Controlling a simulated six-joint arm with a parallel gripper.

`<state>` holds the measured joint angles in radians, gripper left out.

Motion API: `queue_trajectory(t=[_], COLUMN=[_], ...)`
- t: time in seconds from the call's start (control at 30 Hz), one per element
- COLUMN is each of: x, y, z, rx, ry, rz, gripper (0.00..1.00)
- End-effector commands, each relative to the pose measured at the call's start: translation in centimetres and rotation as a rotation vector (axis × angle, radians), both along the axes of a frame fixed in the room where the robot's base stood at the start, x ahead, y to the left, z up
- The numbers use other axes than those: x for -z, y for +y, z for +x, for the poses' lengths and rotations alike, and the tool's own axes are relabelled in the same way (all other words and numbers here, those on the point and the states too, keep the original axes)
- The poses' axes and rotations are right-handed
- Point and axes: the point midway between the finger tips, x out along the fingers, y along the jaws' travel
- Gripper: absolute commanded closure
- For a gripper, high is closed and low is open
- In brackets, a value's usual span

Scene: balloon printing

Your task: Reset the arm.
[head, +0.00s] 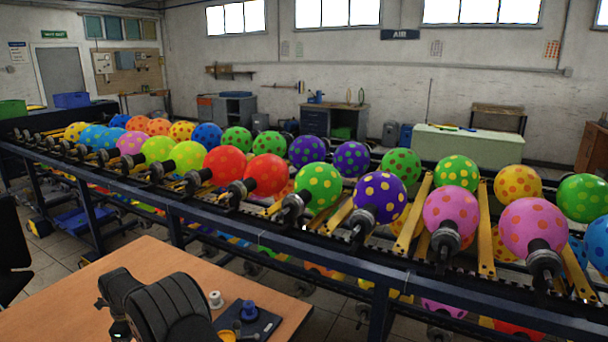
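Part of my black arm shows at the bottom left of the head view, above the wooden table (165,260). Its joints are folded close together, and the lower part is cut off by the picture's bottom edge. The gripper's fingers do not show, so I cannot see whether they hold anything. A small white spool-like piece (215,299) stands on the table just right of the arm. A blue knob-like piece (249,310) sits on a dark plate (269,324) farther right.
Beyond the table, a long conveyor rack (330,247) runs across the view. It carries rows of spotted balloons, such as a purple one (379,196) and a pink one (451,211). The left part of the tabletop is bare. Workbenches and cabinets stand along the back wall.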

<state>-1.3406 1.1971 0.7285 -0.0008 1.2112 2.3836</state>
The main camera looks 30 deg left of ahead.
Motion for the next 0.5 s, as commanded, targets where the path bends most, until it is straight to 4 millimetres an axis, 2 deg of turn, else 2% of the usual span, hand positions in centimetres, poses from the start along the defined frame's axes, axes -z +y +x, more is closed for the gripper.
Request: queue_trajectory(t=[0.2, 0.5], x=[-1.4, -1.6], y=[-0.1, -0.1], z=[0.0, 0.0], rx=[0.000, 0.000], ry=[0.001, 0.002], rz=[-0.004, -0.005], gripper=[0.43, 0.43])
